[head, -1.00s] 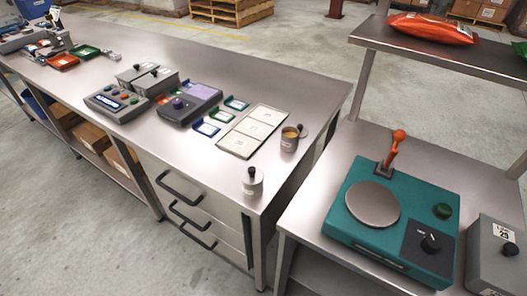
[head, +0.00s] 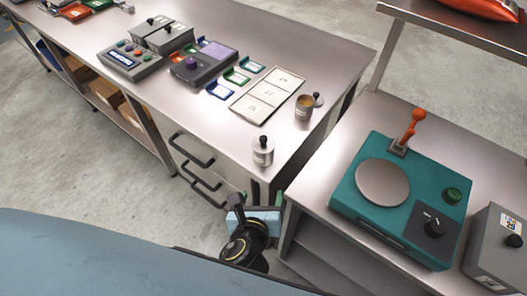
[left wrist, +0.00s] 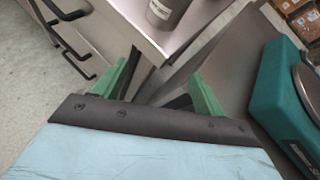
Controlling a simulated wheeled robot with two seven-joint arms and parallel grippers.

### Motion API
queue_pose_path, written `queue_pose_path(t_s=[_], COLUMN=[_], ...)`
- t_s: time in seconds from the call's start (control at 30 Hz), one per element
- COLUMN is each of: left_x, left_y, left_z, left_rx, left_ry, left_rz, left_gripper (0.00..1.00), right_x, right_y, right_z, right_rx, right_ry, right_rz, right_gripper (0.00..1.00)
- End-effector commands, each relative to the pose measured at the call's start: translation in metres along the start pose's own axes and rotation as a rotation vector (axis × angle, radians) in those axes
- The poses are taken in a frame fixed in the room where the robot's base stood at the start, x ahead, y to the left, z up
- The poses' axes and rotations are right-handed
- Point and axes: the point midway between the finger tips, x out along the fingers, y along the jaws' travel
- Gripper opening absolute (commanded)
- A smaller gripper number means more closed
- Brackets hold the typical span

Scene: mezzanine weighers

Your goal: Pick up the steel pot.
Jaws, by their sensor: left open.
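A small steel pot (head: 262,156) with a black-knobbed lid stands upright at the near right corner of the grey bench. Its lower part shows at the top of the left wrist view (left wrist: 170,14). A second steel pot (head: 303,111), open with brown contents, stands behind it, with a lid beside it. I cannot tell from the name alone which pot is meant. My left gripper (head: 241,202) is below the bench top by the drawers, apart from both pots. In the left wrist view its green fingers (left wrist: 165,70) are spread and empty. My right gripper is out of view.
A second table (head: 345,113) on the right carries a teal scale (head: 350,200) with an orange lever. A gap separates the tables.

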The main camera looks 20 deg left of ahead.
Motion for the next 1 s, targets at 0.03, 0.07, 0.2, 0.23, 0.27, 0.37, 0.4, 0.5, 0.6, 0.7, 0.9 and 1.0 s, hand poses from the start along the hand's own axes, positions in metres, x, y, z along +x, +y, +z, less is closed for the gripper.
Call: queue_pose_path(t_s=[0.03, 0.07, 0.2, 0.23, 0.27, 0.37, 0.4, 0.5, 0.6, 0.7, 0.9, 1.0], left_x=[-0.008, -0.011, -0.018, -0.016, -0.013, 0.005, 0.013, 0.033, 0.048, 0.057, 0.072, 0.088], left_y=[-0.003, -0.004, -0.006, -0.006, -0.006, -0.005, -0.005, -0.005, -0.004, -0.004, -0.002, 0.000], left_z=[0.020, 0.029, 0.052, 0.055, 0.056, 0.059, 0.060, 0.062, 0.063, 0.064, 0.069, 0.074], left_rx=[0.055, 0.086, 0.170, 0.178, 0.183, 0.185, 0.184, 0.183, 0.182, 0.182, 0.180, 0.179], left_ry=[-0.041, -0.060, -0.111, -0.116, -0.119, -0.121, -0.121, -0.119, -0.118, -0.117, -0.118, -0.118], left_rz=[0.006, 0.011, 0.031, 0.033, 0.034, 0.035, 0.035, 0.034, 0.034, 0.033, 0.033, 0.033], left_gripper=[0.71, 0.71, 0.71, 0.71, 0.71, 0.71, 0.71, 0.71, 0.71, 0.71, 0.71, 0.71], right_x=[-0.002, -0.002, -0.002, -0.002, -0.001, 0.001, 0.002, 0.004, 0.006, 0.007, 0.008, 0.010], right_y=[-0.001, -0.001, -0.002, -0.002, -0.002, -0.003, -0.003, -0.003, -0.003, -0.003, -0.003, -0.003], right_z=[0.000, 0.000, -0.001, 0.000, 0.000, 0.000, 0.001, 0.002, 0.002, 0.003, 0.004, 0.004], right_rx=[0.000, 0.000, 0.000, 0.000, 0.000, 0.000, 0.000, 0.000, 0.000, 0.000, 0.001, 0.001], right_ry=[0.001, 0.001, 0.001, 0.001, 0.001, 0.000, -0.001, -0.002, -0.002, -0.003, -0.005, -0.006], right_rz=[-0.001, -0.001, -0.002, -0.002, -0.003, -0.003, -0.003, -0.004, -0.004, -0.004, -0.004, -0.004], right_gripper=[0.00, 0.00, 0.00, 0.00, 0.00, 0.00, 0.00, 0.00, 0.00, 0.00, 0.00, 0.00])
